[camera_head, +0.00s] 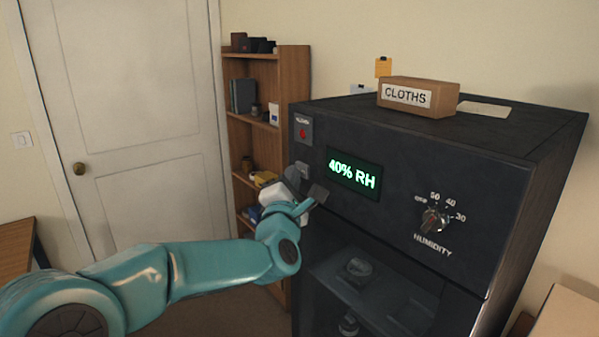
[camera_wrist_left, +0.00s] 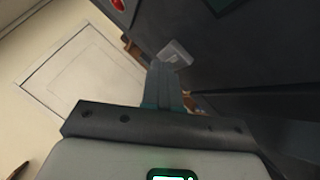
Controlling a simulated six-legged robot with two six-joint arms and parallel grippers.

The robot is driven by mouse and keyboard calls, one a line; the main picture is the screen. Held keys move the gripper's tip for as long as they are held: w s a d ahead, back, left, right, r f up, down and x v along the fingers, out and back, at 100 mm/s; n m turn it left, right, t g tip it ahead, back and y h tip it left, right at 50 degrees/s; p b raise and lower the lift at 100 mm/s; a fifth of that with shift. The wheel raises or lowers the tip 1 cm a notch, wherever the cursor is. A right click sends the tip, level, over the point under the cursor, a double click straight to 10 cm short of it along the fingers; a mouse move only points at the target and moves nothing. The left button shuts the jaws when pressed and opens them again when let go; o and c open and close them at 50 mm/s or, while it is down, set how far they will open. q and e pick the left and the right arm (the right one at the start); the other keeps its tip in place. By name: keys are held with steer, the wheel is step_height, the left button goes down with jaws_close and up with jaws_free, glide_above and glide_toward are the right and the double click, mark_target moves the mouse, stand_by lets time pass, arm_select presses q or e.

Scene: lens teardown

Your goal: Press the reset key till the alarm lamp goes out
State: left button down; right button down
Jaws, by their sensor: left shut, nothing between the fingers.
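The dark cabinet (camera_head: 400,160) carries a small panel at its upper left with a red alarm lamp (camera_head: 303,132). The lamp looks red; it also shows at the top edge of the left wrist view (camera_wrist_left: 118,4). Below it is the small grey reset key (camera_head: 303,169), partly hidden by my gripper in the head view. The key shows as a pale square in the left wrist view (camera_wrist_left: 175,52). My left gripper (camera_wrist_left: 162,68) is shut and empty, its tips just short of or at the key; I cannot tell if they touch. My right gripper is not in view.
A green display (camera_head: 354,174) reads 40% RH, with a humidity knob (camera_head: 434,220) to its right. A box marked CLOTHS (camera_head: 418,96) sits on the cabinet top. A wooden shelf (camera_head: 293,75) stands behind to the left, beside a white door (camera_head: 130,110).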

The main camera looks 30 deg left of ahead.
arm_select(q)
steer(key=shift+s+a+b, duration=0.25)
steer(key=shift+s+b, duration=0.5)
steer(key=s+b, duration=0.1)
steer(key=s+a+b, duration=0.1)
steer(key=s, duration=0.1)
steer(key=s+a+b, duration=0.1)
steer(key=shift+s+b, duration=0.35)
steer(key=shift+b, duration=0.05)
steer(key=shift+f, duration=0.1)
